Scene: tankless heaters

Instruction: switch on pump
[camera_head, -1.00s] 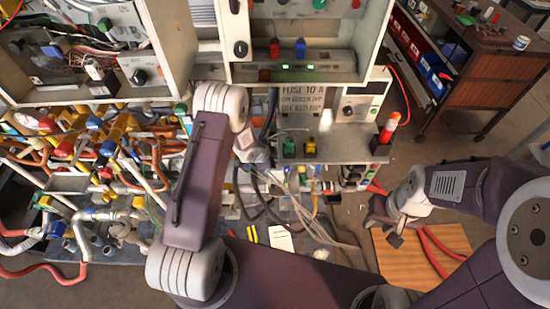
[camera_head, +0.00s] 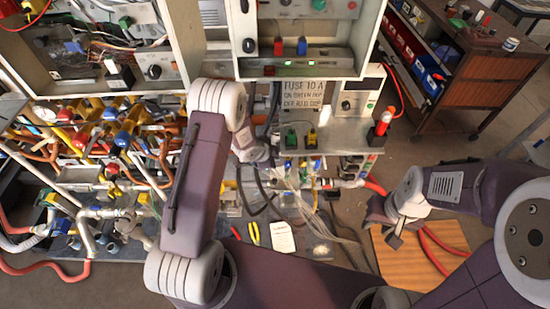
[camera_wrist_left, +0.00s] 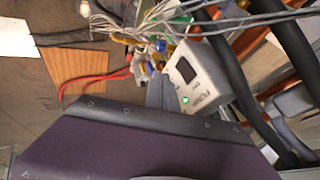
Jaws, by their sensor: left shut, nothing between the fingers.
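A white box (camera_wrist_left: 205,70) with a black rocker switch (camera_wrist_left: 187,70) shows in the left wrist view. A small green light (camera_wrist_left: 186,100) glows on it; its lettering is sideways and hard to read. My left gripper (camera_wrist_left: 160,92) shows as a grey part beside the box; whether it touches is unclear. In the head view my left gripper (camera_head: 260,152) is small and partly covered by my arm, near dark cables. It is shut and empty. My right gripper (camera_head: 392,232) points down above a wooden board, away from the panels. Its finger opening is unclear.
A fuse label (camera_head: 303,93) hangs below. Pipes and valves (camera_head: 100,150) crowd the left. Loose wires (camera_head: 300,200) lie below the panel. A wooden board (camera_head: 415,260) lies at lower right.

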